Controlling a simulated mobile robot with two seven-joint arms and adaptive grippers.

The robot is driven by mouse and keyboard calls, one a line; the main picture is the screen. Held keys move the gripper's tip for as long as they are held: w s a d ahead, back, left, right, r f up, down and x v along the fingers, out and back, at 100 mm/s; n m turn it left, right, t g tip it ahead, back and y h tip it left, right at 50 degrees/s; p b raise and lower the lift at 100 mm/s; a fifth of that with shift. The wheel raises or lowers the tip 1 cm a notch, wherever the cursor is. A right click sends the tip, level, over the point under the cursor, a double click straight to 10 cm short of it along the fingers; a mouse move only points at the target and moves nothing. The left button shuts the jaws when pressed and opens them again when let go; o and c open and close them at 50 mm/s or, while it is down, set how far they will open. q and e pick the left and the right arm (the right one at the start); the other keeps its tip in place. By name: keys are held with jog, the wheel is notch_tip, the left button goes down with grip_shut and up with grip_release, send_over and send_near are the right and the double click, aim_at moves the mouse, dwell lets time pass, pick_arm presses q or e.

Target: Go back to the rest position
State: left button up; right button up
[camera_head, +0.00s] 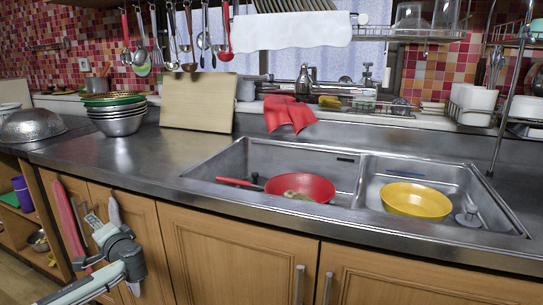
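My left gripper (112,250) is low at the left, in front of the wooden cabinet doors and below the counter edge. I see nothing clearly held in it, but its fingers are too small and overlapped to tell how far apart they stand. A pink-red long thing (66,220) and a pale blue-grey long thing (115,212) show close by it. I cannot tell whether it touches them. My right gripper is outside the view. Several utensils, among them a red-handled ladle (225,35), hang from the rail at the back wall.
The steel counter (110,155) carries stacked bowls (117,125), a colander (32,125) and a cutting board (197,101). The sink holds a red pan (300,187) and a yellow bowl (416,200). A red cloth (288,113) hangs behind. Open shelves are at far left.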

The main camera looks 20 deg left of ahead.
pick_arm(q)
jog(key=s+d+f+m+h, duration=0.35)
jog(key=s+d+f, duration=0.25)
jog(key=f, duration=0.4)
jog(key=s+d+f+m+h, duration=0.3)
jog(key=s+d+f+h, duration=0.3)
jog(key=f, duration=0.3)
jog(key=s+d+f+n+g+h, duration=0.1)
jog(key=d+f, duration=0.3)
jog(key=d, duration=0.4)
jog(key=s+d+f+n+h, duration=0.2)
jog(key=s+d+f, duration=0.2)
jog(key=d, duration=0.5)
jog(key=s+d+f+n+g+h, duration=0.1)
jog(key=s+d+f+n+h, duration=0.1)
jog(key=d+f, duration=0.3)
jog(key=d, duration=0.3)
jog(key=shift+s+d+n+g, duration=0.15)
jog(key=shift+s+n+g, duration=0.1)
jog(key=shift+n+g, duration=0.1)
